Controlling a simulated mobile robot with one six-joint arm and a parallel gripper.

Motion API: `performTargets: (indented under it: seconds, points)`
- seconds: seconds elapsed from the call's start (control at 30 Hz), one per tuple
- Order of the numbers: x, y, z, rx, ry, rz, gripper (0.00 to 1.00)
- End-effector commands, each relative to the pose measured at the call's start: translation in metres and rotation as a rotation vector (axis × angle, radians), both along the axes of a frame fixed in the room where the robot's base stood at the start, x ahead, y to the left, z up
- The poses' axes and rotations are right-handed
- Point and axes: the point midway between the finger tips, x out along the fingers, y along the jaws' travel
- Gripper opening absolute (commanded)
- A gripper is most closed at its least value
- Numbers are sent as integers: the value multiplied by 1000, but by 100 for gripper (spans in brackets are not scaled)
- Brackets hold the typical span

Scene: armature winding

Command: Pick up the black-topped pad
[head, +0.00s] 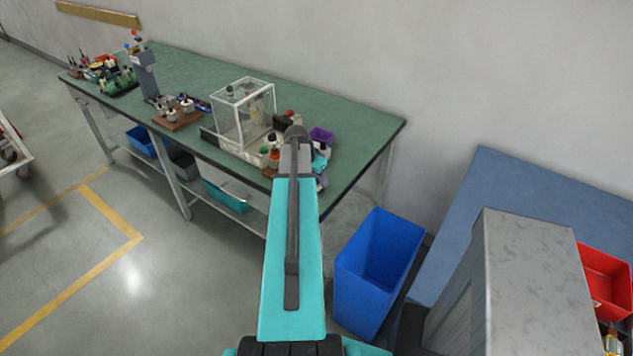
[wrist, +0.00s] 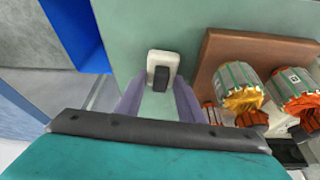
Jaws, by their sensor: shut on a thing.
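The black-topped pad (wrist: 152,60) is a small white block with a black top. It shows in the wrist view between the ends of my two grey-purple fingers. My gripper (wrist: 160,88) is shut on it. I cannot tell whether the pad touches the green bench top (wrist: 125,25) or is just above it. In the head view my own arm covers most of the gripper, and the pad is hidden there.
A brown wooden board (wrist: 210,58) with orange and green armatures (wrist: 238,85) lies close to the right of the pad. A clear-walled box (head: 243,112) stands on the bench (head: 350,118). A blue bin (head: 375,265) stands on the floor beyond the bench's right end.

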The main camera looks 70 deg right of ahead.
Motion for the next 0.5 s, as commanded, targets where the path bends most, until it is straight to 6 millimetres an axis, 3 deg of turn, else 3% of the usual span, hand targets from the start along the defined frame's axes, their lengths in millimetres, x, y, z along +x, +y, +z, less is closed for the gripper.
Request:
performTargets:
  seconds: [0.43,0.5]
  points:
    - [0,0,31,-2,-1,1,13]
    - [-2,10,30,0,0,0,13]
